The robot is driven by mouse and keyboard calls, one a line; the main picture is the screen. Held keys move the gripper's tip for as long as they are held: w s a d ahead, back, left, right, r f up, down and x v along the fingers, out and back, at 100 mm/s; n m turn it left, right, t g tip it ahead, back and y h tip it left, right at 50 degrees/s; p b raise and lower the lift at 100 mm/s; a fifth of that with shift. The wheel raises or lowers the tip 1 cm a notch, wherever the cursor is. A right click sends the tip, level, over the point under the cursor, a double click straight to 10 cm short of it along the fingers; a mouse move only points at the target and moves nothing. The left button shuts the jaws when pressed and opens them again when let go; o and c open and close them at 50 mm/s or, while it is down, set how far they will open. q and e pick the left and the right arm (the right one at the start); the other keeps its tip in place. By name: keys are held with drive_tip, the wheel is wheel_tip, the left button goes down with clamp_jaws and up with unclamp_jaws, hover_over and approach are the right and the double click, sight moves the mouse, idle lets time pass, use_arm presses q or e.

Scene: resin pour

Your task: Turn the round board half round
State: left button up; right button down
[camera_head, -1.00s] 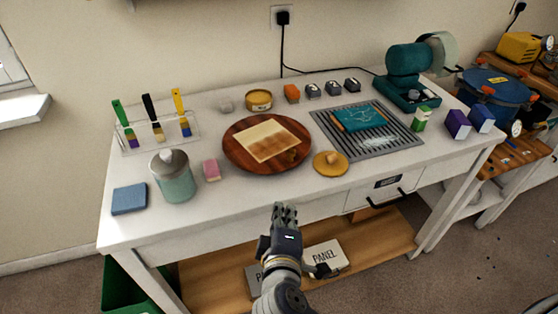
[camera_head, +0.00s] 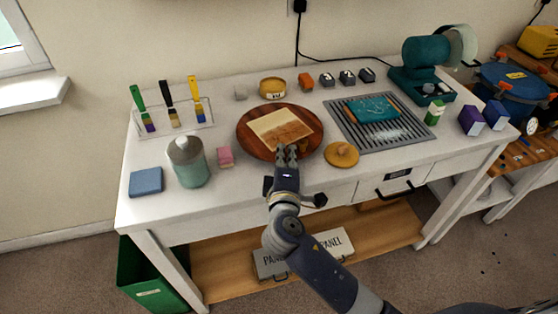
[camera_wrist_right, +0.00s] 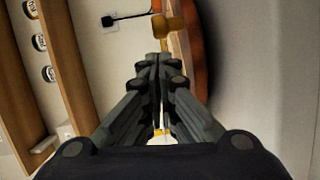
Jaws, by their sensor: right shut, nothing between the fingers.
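The round board (camera_head: 250,138) is a reddish-brown wooden disc lying flat on the white table. A pale rectangular panel (camera_head: 280,126) with a brown stained patch lies on it. My right gripper (camera_head: 286,150) is at the front edge of the board, fingers shut and empty, pointing away from me. In the head view its fingertips overlap the board's near rim; I cannot tell whether they touch it. In the right wrist view the closed fingers (camera_wrist_right: 158,62) are in the middle, with the board's edge (camera_wrist_right: 192,60) just right of them. My left gripper is not in view.
A yellow round lid (camera_head: 341,154) lies close right of the board. A grooved grey tray (camera_head: 395,138) with a teal block is further right.

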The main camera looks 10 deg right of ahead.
drive_tip(key=shift+w+d+f, duration=0.1)
drive_tip(key=shift+w+d, duration=0.3)
drive_tip(key=shift+d, duration=0.35)
drive_tip(key=shift+d+n+y+p, duration=0.4)
drive_tip(key=shift+d+y, duration=0.1)
drive_tip(key=shift+y, duration=0.1)
drive_tip(key=shift+d, duration=0.15)
